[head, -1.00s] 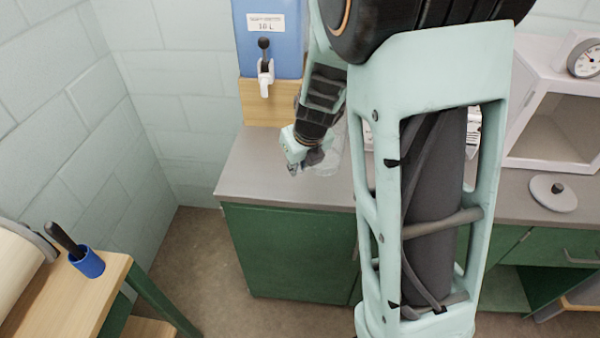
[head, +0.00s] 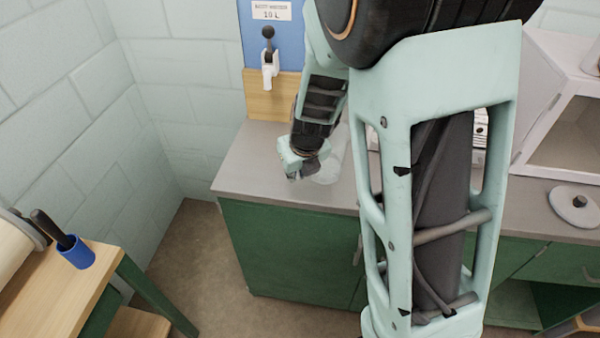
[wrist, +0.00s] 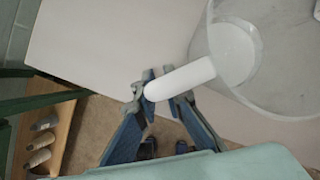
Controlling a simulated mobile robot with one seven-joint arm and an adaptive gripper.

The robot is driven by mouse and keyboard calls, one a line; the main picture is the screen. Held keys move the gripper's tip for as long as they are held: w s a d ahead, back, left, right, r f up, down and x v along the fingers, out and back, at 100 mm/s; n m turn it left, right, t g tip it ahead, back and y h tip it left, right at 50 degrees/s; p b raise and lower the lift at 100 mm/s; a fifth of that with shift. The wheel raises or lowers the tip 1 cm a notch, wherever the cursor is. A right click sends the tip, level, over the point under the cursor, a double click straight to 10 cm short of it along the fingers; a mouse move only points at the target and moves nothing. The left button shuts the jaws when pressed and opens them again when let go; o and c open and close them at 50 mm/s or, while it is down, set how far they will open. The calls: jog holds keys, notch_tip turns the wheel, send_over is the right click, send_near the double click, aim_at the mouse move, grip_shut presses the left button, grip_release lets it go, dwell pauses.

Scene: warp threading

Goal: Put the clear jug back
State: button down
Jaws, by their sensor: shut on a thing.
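The clear jug (head: 331,166) shows in the head view over the grey counter, partly hidden behind my gripper (head: 298,172) and arm. In the wrist view the round transparent body of the jug (wrist: 285,75) fills the upper right, with its white handle (wrist: 182,78) pointing at my gripper (wrist: 163,92). The blue fingers are shut on the handle, one on each side. Whether the jug's base touches the counter I cannot tell.
The grey counter (head: 250,170) is bare to the left of the jug. A white open-fronted box (head: 565,125) and a round lid-like disc (head: 574,205) are at right. A wooden bench (head: 75,285) with a blue cup (head: 76,253) is at left.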

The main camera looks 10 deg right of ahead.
dwell(0.3)
jog(key=c, duration=2)
grip_release()
jog(key=shift+f, duration=0.1)
jog(key=shift+r, duration=0.35)
jog(key=shift+p+v, duration=4)
jog(key=shift+v, duration=1.8)
jog(key=shift+s, duration=0.1)
